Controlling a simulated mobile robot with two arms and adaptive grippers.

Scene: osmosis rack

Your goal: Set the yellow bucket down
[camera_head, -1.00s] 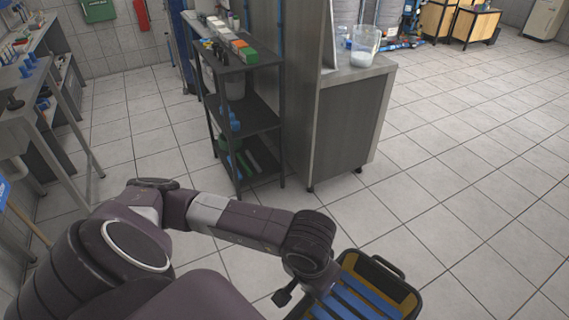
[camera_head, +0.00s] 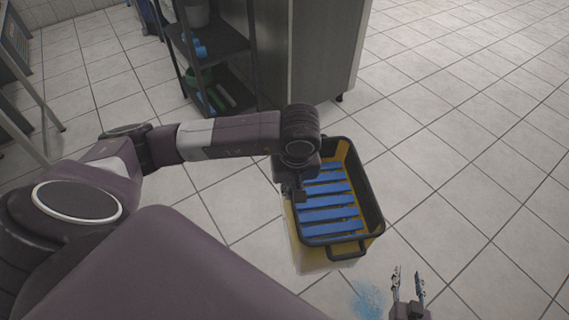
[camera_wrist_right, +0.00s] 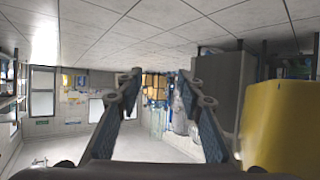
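The yellow bucket (camera_head: 370,232) is a rectangular tub with a black rim, a black handle at its near end and several blue slats across its inside. It is low in front of me in the head view; whether its base touches the floor is unclear. My left gripper (camera_head: 298,194) is at the bucket's left rim; its fingers are mostly hidden by the wrist, so its grip cannot be told. My right gripper (camera_head: 408,282) is open and empty, apart from the bucket, near its front right. The right wrist view shows its spread fingers (camera_wrist_right: 156,100) and a yellow surface (camera_wrist_right: 275,125), likely the bucket.
A dark shelf rack (camera_head: 208,60) with blue and green items stands beyond the bucket, beside a grey cabinet (camera_head: 308,50). A blue patch (camera_head: 370,299) marks the tiled floor near my right gripper. The floor to the right is clear.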

